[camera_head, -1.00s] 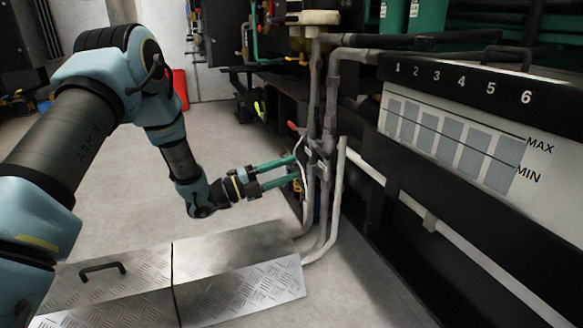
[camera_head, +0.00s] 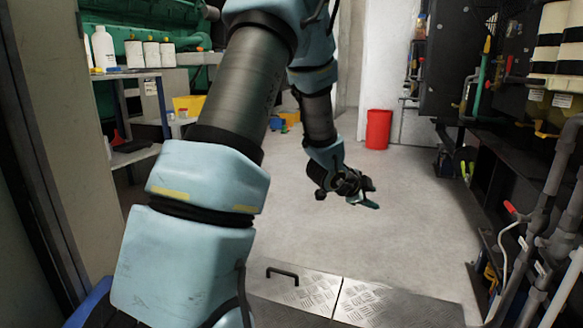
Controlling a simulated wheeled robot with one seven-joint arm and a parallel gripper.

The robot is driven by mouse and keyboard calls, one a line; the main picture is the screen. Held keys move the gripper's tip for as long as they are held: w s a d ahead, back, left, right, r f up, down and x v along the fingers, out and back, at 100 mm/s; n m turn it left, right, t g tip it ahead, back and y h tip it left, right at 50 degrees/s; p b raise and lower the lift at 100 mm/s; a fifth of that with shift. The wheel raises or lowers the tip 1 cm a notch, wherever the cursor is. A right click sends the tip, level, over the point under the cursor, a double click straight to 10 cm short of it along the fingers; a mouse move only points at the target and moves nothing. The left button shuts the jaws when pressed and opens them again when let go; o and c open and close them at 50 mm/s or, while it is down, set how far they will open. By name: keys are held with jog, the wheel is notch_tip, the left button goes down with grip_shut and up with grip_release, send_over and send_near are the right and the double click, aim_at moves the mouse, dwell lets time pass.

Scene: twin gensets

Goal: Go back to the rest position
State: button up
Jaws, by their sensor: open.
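My gripper (camera_head: 368,193) hangs above the grey floor (camera_head: 405,235) near the middle of the camera_head view. My blue and dark arm comes up from the lower left, bends at the top and drops down to it. The gripper is open and holds nothing that I can see. Only one green finger shows clearly; the other is mostly hidden behind the wrist. The gripper touches nothing and is well apart from the pipes at the right.
Grey pipes (camera_head: 549,190) and a red-handled valve (camera_head: 510,207) stand at the right. Tread-plate covers (camera_head: 385,304) lie at the bottom. A red bin (camera_head: 378,129) stands at the back. A shelf (camera_head: 137,156) with bottles is at the left. The middle floor is clear.

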jog(key=s+a+r+n+y+p, duration=0.1)
jog(key=s+a+r+n+y, duration=0.15)
jog(key=a+n+y, duration=0.7)
jog(key=s+a+r+n+g+p, duration=0.25)
jog(key=s+a+n, duration=0.25)
jog(key=s+a, duration=0.45)
jog(key=s+a+r+n+g+p, duration=0.25)
jog(key=s+a+n, duration=0.25)
jog(key=s+a, duration=0.45)
notch_tip(320, 180, up, 36)
jog(key=w+p, duration=0.1)
jog(key=p, duration=3.5)
jog(key=shift+w+a+g+h, duration=0.15)
jog(key=shift+a+g+h, duration=0.15)
jog(key=shift+g+h, duration=0.15)
